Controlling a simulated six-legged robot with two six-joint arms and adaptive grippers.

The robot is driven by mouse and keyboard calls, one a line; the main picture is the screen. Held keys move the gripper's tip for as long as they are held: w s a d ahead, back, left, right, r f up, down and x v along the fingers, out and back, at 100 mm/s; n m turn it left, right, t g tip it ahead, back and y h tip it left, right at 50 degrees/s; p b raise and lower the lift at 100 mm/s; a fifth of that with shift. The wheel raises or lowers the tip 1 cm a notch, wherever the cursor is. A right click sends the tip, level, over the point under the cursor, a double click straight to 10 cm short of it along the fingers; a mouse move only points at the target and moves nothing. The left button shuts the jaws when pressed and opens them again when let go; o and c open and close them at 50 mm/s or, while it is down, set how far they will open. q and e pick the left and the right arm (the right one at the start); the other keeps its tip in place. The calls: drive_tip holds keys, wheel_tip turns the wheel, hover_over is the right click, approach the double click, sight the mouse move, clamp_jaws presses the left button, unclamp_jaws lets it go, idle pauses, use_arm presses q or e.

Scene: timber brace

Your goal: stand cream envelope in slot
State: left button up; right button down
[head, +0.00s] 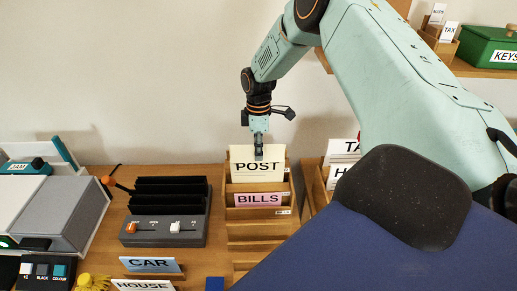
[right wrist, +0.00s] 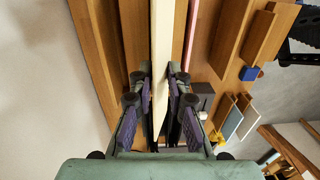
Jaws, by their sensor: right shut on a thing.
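The cream envelope (head: 257,172), labelled POST, stands upright at the rear of the wooden letter rack (head: 257,215). Its lower edge is hidden behind a wooden divider, so I cannot tell how deep it sits. My right gripper (head: 258,153) points down and is shut on its top edge. In the right wrist view the fingers (right wrist: 160,78) press on both faces of the envelope (right wrist: 160,35), seen edge-on between wooden dividers. A pink BILLS envelope (head: 258,200) stands in the slot in front. My left gripper is not in view.
A grey device with black slots (head: 166,231) stands left of the rack. CAR (head: 151,264) and HOUSE (head: 143,285) cards are at the front. Another wooden holder with lettered cards (head: 340,178) is close on the right. The wall (head: 130,80) is behind.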

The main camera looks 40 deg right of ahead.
drive_tip(key=shift+w+f+b, duration=0.2)
drive_tip(key=shift+f+b, duration=0.2)
drive_tip(key=shift+f, duration=0.35)
drive_tip(key=shift+s+f+b, duration=0.15)
drive_tip(key=shift+f+b, duration=0.15)
drive_tip(key=shift+f, duration=0.05)
drive_tip(key=shift+f+b, duration=0.4)
drive_tip(key=shift+f, duration=0.25)
drive_tip(key=shift+f+b, duration=0.3)
drive_tip(key=shift+f, duration=0.05)
drive_tip(key=c, duration=1.2)
unclamp_jaws()
drive_tip(key=shift+o, duration=0.2)
